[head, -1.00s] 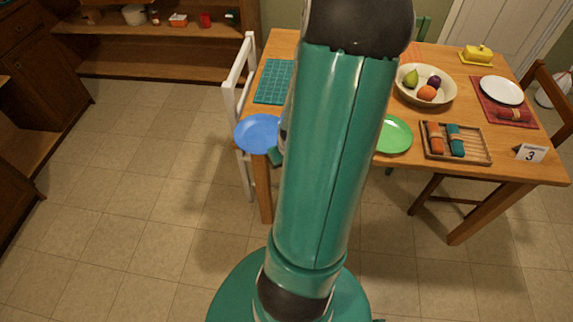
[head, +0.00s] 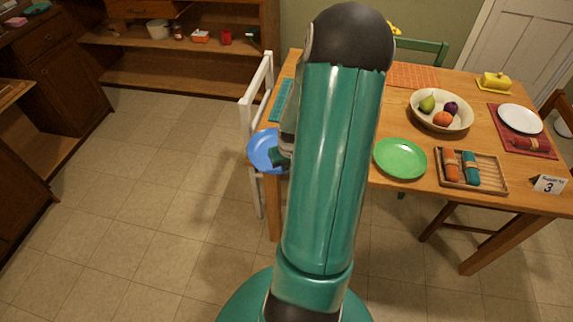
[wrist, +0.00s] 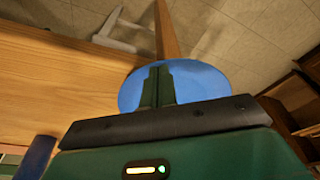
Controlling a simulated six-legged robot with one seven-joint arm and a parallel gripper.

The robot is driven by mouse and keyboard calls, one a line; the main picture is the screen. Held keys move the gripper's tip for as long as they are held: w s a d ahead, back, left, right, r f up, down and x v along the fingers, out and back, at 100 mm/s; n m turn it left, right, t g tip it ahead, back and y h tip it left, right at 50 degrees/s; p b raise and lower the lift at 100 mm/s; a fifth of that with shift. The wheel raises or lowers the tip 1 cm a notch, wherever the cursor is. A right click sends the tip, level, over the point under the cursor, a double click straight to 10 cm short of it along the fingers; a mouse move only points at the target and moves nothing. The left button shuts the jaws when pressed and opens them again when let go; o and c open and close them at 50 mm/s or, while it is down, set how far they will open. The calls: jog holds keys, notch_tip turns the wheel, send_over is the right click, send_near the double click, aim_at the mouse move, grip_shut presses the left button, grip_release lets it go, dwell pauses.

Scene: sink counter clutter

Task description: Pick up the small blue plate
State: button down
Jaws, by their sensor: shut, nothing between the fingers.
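The small blue plate (head: 262,150) lies at the near left corner of the wooden table in the head view, reaching past its edge. My arm hides its right side. My gripper (head: 279,157) shows as a dark green part beside my arm, in front of the plate. In the wrist view the blue plate (wrist: 205,82) is ahead of my gripper (wrist: 159,68), whose two fingers are together in front of it. Nothing is held. I cannot tell whether the fingertips touch the plate.
A green plate (head: 401,159), a fruit bowl (head: 441,111) and a wooden tray (head: 494,181) with rolled napkins stand to the right on the table (head: 400,198). A white chair (head: 252,110) is close by the table's left end. The floor at left is clear.

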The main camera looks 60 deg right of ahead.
jog(key=shift+s+a, duration=0.5)
jog(key=shift+s, duration=0.3)
jog(key=shift+w+r, duration=0.1)
jog(key=shift+r, duration=0.6)
jog(key=shift+r, duration=0.2)
